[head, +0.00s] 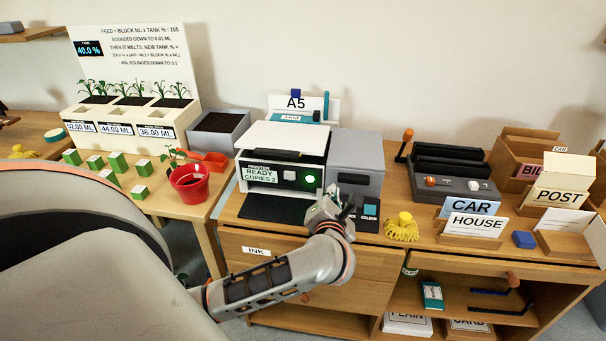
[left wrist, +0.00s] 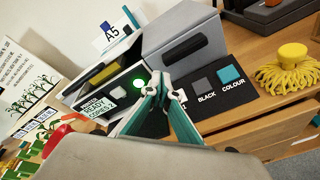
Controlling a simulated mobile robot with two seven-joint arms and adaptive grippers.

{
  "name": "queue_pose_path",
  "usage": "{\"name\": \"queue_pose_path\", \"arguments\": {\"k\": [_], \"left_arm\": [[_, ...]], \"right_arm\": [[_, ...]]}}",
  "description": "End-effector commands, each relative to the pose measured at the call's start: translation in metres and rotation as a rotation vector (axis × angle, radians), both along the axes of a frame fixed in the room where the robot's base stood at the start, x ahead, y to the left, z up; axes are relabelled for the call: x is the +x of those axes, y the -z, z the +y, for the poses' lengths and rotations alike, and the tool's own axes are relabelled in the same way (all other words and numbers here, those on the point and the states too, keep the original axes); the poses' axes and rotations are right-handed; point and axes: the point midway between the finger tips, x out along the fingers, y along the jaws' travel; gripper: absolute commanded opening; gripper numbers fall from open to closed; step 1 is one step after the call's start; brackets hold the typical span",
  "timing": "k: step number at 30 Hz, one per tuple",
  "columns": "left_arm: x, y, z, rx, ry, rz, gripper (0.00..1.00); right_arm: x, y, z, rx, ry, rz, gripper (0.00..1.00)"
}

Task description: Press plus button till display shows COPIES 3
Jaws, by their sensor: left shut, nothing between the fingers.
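The printer (head: 285,144) stands on the wooden desk. Its display (head: 260,174) reads PRINTER READY COPIES 2, and the COPIES 2 line also shows on the display in the left wrist view (left wrist: 98,108). Right of the display are a pale square button (head: 289,175) and a round, lit green button (head: 310,180); I cannot read a plus mark on either. My left gripper (head: 328,209) is shut and empty, in front of the printer, right of and below the green button. In the left wrist view its fingertips (left wrist: 165,92) look apart from the buttons. My right gripper is not in view.
BLACK and COLOUR pads (left wrist: 230,74) lie right of my gripper, with a yellow mop-like thing (head: 402,228) beyond. A grey box unit (head: 357,160) adjoins the printer. A red pot (head: 189,183) stands on the left table. An INK drawer (head: 257,251) is below.

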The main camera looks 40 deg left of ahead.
Motion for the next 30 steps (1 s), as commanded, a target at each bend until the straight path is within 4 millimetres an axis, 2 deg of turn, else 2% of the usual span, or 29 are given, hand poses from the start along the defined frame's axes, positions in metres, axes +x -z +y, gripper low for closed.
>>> {"name": "queue_pose_path", "arguments": {"k": [1,4,8,13,21,30], "left_arm": [[0.001,-0.021,0.002,0.022,0.02,-0.01,0.0],[0.003,-0.037,0.003,0.065,0.075,0.0,0.0],[0.002,-0.045,0.002,0.115,0.156,0.027,0.0],[-0.004,-0.042,-0.001,0.161,0.264,0.075,0.0],[-0.018,-0.026,-0.006,0.187,0.383,0.132,0.0],[-0.021,-0.019,-0.007,0.188,0.409,0.141,0.0]], "right_arm": [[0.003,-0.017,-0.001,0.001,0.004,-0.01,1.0],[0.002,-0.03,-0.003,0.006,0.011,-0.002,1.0],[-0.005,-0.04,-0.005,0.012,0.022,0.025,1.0],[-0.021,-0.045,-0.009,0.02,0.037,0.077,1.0],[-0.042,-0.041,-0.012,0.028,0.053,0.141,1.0],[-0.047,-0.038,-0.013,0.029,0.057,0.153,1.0]]}}
